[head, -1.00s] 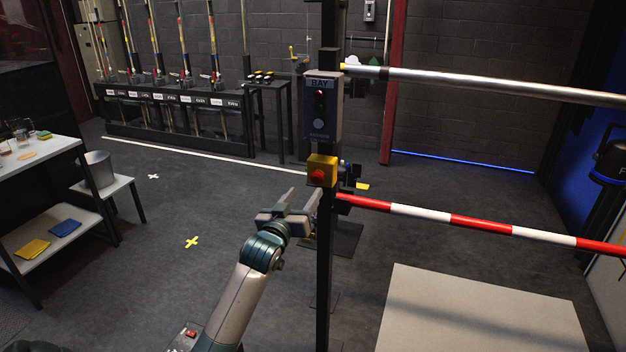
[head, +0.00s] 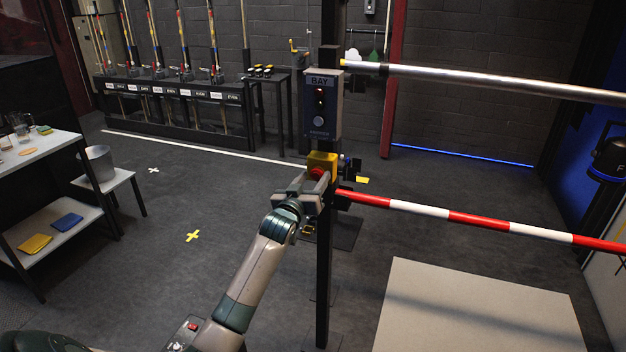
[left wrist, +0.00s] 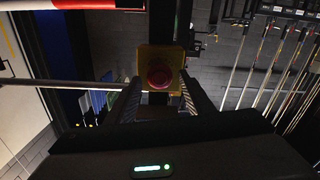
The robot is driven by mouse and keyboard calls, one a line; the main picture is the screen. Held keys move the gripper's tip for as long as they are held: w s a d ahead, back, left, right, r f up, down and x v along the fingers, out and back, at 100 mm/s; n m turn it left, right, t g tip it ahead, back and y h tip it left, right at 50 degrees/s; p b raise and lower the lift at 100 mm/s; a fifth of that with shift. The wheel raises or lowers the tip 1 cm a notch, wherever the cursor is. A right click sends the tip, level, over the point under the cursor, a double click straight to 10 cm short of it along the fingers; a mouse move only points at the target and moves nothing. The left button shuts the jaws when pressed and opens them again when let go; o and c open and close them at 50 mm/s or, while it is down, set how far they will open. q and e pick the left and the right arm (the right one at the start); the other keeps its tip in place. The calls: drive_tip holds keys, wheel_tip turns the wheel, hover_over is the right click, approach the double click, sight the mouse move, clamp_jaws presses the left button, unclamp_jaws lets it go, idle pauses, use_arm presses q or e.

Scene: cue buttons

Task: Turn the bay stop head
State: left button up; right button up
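The bay stop head is a red round button (head: 317,172) on a yellow box (head: 322,160), fixed to a dark post below the BAY panel (head: 320,105). The red head also shows in the left wrist view (left wrist: 160,77), on the yellow box (left wrist: 160,60). My left gripper (head: 314,184) is at the box, with its fingers open to either side of the red head. In the left wrist view the fingers (left wrist: 160,98) are apart with the head between them; I cannot tell whether they touch it. My right gripper is not in view.
A red and white barrier bar (head: 480,222) and a metal rail (head: 480,82) run right from the post. A pale board (head: 480,310) lies on the floor at right. A shelf unit (head: 35,160) stands at left. The floor between is clear.

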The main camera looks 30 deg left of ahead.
use_arm(q)
drive_tip(key=c, duration=0.8)
